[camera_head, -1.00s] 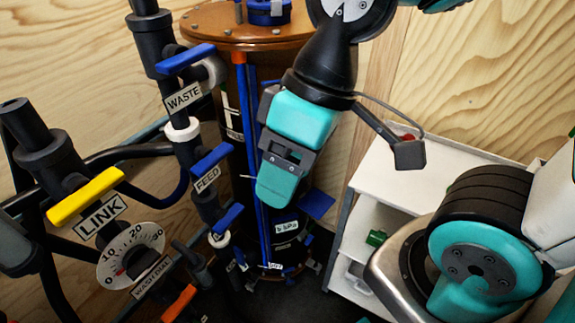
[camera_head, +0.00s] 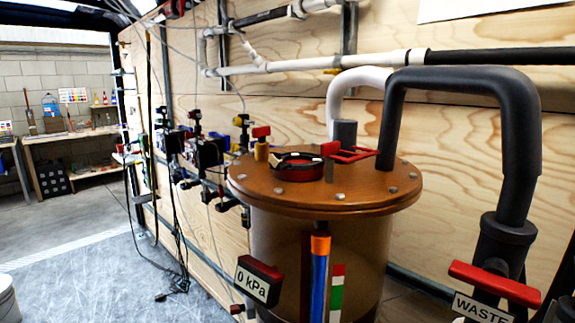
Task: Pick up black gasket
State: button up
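A dark ring (camera_head: 298,167) with some red on it sits on top of the brown round lid (camera_head: 250,187) of a filter vessel (camera_head: 275,240). I cannot tell whether this ring is the black gasket or a fitting of the lid. No other gasket can be made out. My gripper and arm are not in this view.
A red handle (camera_head: 350,153) and a thick black pipe (camera_head: 523,130) rise from the lid. A red WASTE valve handle (camera_head: 495,283) is at the lower right. Workbenches (camera_head: 75,136) stand far left. Grey floor (camera_head: 80,265) is open at left, with cables on it.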

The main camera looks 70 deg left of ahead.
aim_at(277, 163)
jog(key=k, duration=0.85)
jog(key=u, duration=0.55)
jog(key=i, duration=0.55)
jog(key=u, duration=3.1)
jog(key=i, duration=1.3)
jog(key=z, duration=1.2)
